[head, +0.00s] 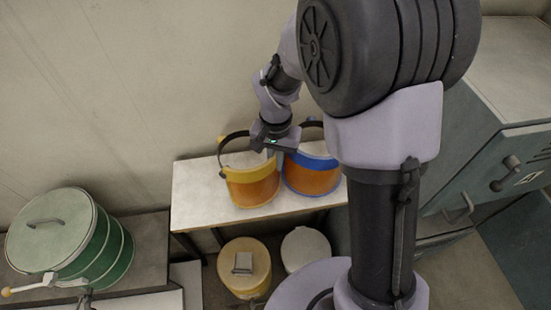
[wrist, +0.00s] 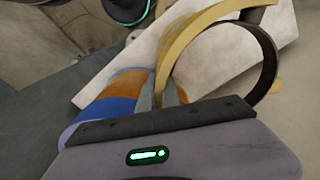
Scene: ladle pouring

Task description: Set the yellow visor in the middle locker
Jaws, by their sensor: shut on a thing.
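The yellow visor (head: 253,185), with a yellow brow, an orange shield and a black headband, is on or just above the white table (head: 192,200). My gripper (head: 271,150) is at its right edge, beside the blue visor (head: 312,176). In the wrist view, my gripper's fingers (wrist: 158,96) are shut on the yellow visor's brow (wrist: 192,38), with the blue visor (wrist: 105,108) close on the left. Teal locker-like cabinets (head: 465,150) stand at the right, partly behind my arm. I cannot tell which one is the middle locker.
A green drum (head: 112,250) with a pale lid stands at the left. A yellow-lidded bin (head: 242,282) and a white-lidded bin (head: 306,250) stand below the table's front edge. A wall runs behind the table. The table's left end is clear.

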